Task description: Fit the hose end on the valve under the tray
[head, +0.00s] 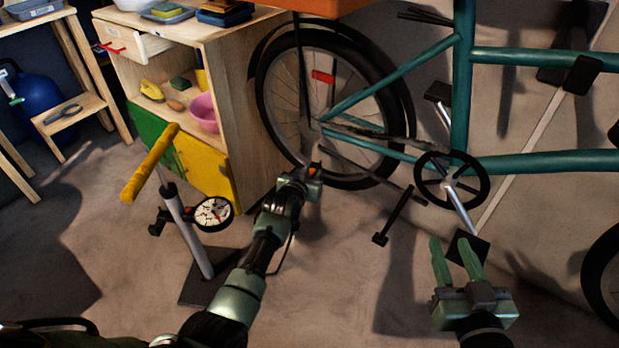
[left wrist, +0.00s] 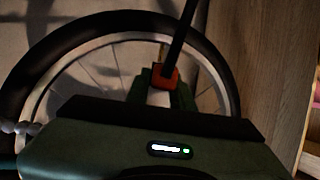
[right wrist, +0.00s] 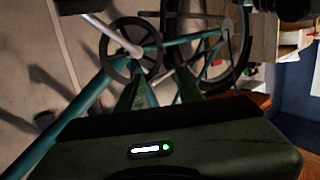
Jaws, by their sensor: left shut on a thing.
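My left gripper (head: 305,178) is shut on the orange-red hose end (left wrist: 165,78), in front of the lower bicycle wheel. In the left wrist view the black hose (left wrist: 182,35) runs upward from it. A floor pump (head: 187,225) with a yellow handle and round gauge stands left of my left arm. The rear wheel (head: 262,90) is behind the gripper; I cannot make out the valve. An orange tray-like thing (head: 320,6) is cut off at the top edge, above the wheel. My right gripper (head: 451,250) is open and empty, below the crank.
A wooden cabinet (head: 245,110) with yellow and green doors stands left of the wheel. The teal bicycle frame (head: 460,80), chainring and pedals (head: 467,248) fill the right. A wooden stand (head: 75,108) is at far left. Bare floor lies between pump and bicycle.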

